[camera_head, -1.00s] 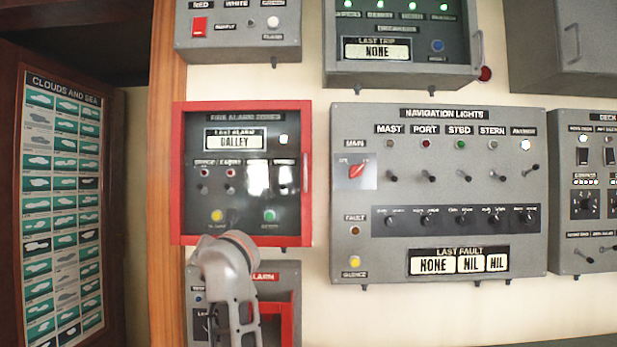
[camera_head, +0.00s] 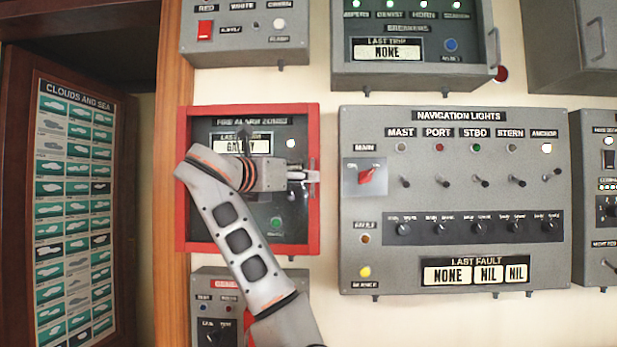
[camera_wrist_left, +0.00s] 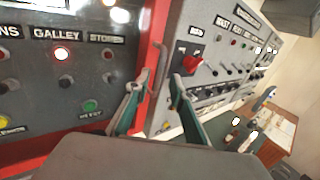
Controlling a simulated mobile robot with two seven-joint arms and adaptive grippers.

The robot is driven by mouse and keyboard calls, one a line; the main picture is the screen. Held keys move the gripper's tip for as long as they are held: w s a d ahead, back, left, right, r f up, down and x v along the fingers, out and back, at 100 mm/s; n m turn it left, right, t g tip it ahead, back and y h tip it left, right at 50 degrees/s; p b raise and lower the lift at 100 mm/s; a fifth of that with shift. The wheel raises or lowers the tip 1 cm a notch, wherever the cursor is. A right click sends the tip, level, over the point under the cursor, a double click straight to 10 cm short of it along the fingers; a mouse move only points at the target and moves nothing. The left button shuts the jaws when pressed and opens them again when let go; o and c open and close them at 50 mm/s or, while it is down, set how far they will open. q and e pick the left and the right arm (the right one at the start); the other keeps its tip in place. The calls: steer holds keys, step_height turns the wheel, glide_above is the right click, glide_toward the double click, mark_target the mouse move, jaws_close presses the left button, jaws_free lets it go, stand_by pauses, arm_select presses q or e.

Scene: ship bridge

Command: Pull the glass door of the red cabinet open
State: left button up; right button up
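The red cabinet (camera_head: 184,225) with its dark glass door (camera_head: 232,222) hangs on the wall left of centre. The door looks shut. Its upright handle (camera_wrist_left: 158,68) is at the door's right edge. My left gripper (camera_head: 303,177) reaches across the front of the glass to that handle, and my arm hides part of the panel. In the left wrist view the gripper (camera_wrist_left: 158,88) is open, with one finger on each side of the handle; I cannot tell whether either touches it. My right gripper is not in view.
The navigation lights panel (camera_head: 455,200) is close on the right. Grey boxes (camera_head: 245,30) and (camera_head: 410,75) are above, and another alarm box (camera_head: 215,290) is below. A framed cloud chart (camera_head: 75,210) stands at the left. Pale wall shows between the boxes.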

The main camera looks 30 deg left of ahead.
arm_select(q)
steer(key=shift+w, duration=1.3)
jaws_close()
steer(key=shift+s, duration=0.1)
